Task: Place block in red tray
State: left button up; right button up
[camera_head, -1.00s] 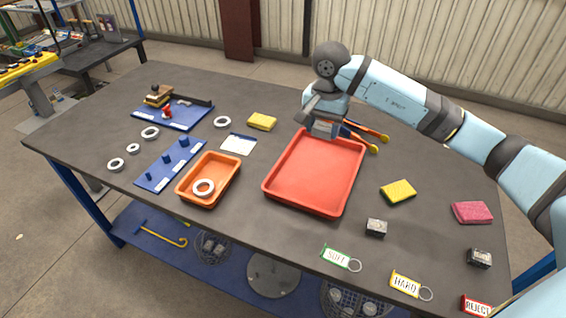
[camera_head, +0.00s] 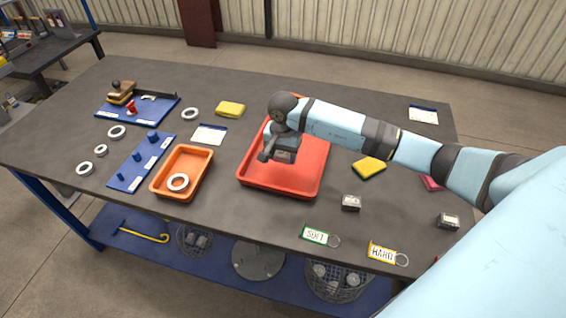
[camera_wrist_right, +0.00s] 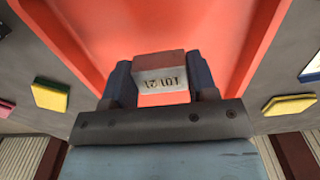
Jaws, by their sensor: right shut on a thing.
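In the wrist view the tray's red floor (camera_wrist_right: 220,35) fills the space beyond the block. I cannot tell whether the block touches it. My left gripper is not in view.
Two other metal blocks (camera_head: 351,203) (camera_head: 447,221) lie right of the tray. A yellow sponge (camera_head: 369,167), a SOFT tag (camera_head: 316,236) and a HARD tag (camera_head: 382,252) are nearby. An orange tray (camera_head: 157,187) holding a white ring (camera_head: 178,182) stands to the left.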

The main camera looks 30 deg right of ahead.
aim_at(283, 171)
notch_tip(283, 171, down, 4)
dwell(0.4)
jog(key=shift+f, duration=0.2)
jog(key=o, duration=1.1)
